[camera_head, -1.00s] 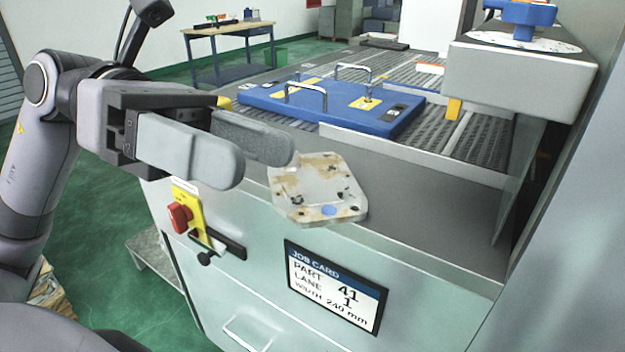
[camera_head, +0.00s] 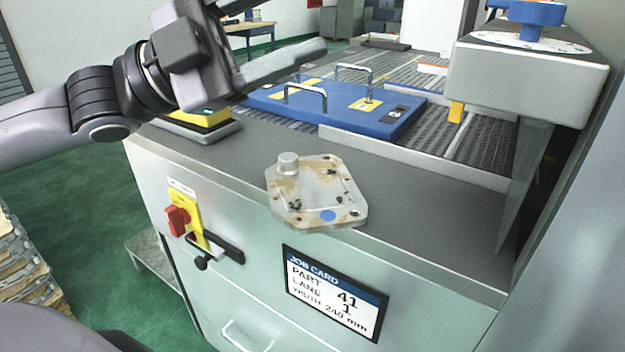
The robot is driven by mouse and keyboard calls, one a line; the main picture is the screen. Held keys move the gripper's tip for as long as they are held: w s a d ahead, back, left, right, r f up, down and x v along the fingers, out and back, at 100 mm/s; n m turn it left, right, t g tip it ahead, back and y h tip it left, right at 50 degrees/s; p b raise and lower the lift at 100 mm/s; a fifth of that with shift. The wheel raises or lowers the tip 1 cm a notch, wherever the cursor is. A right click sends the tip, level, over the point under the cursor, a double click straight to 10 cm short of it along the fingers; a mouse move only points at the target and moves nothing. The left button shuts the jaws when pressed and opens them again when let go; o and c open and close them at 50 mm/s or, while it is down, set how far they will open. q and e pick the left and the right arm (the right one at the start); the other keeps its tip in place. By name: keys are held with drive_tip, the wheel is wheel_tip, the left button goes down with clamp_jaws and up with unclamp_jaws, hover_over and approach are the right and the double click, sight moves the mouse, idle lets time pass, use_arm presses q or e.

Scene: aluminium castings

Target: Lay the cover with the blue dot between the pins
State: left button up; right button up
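The cover, a stained, light grey metal plate (camera_head: 312,185), lies on the grey ledge at the machine's front edge, its near side at or slightly over the edge. It has a blue dot (camera_head: 327,216) on its near part and a round boss (camera_head: 288,163) at its far left corner. One long finger shows side-on; the other cannot be made out. No pins can be made out. My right gripper is out of view.
A blue plate (camera_head: 345,118) with two upright metal handles lies on the slatted bed behind the ledge. A yellow and black block (camera_head: 203,119) stands at the ledge's left end. A grey housing (camera_head: 530,70) with a blue knob overhangs at right. The ledge right of the cover is clear.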

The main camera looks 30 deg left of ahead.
use_arm(q)
drive_tip(key=shift+w+a+f+n+g+y, duration=0.15)
drive_tip(key=shift+w+a+f+n+y, duration=0.65)
drive_tip(key=shift+a+f+n+y, duration=1.55)
drive_tip(key=shift+w+a+f+n+g+y, duration=0.1)
drive_tip(key=shift+w+a+f+n+y, duration=1.05)
drive_tip(key=shift+f+n, duration=2.35)
drive_tip(key=shift+w+a+f+n+g+y, duration=0.15)
drive_tip(key=shift+w+a+f+n+y, duration=0.3)
drive_tip(key=shift+a+f+n+y, duration=1.55)
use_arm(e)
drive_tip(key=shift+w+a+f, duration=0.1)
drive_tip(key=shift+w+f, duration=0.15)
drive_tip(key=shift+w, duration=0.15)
use_arm(q)
drive_tip(key=shift+d+f+n+b, duration=0.15)
drive_tip(key=shift+d+f+n, duration=0.15)
drive_tip(key=shift+f+n, duration=0.2)
drive_tip(key=shift+d+f+n+b, duration=0.15)
drive_tip(key=shift+d+f+n, duration=0.1)
drive_tip(key=shift+f+n, duration=0.15)
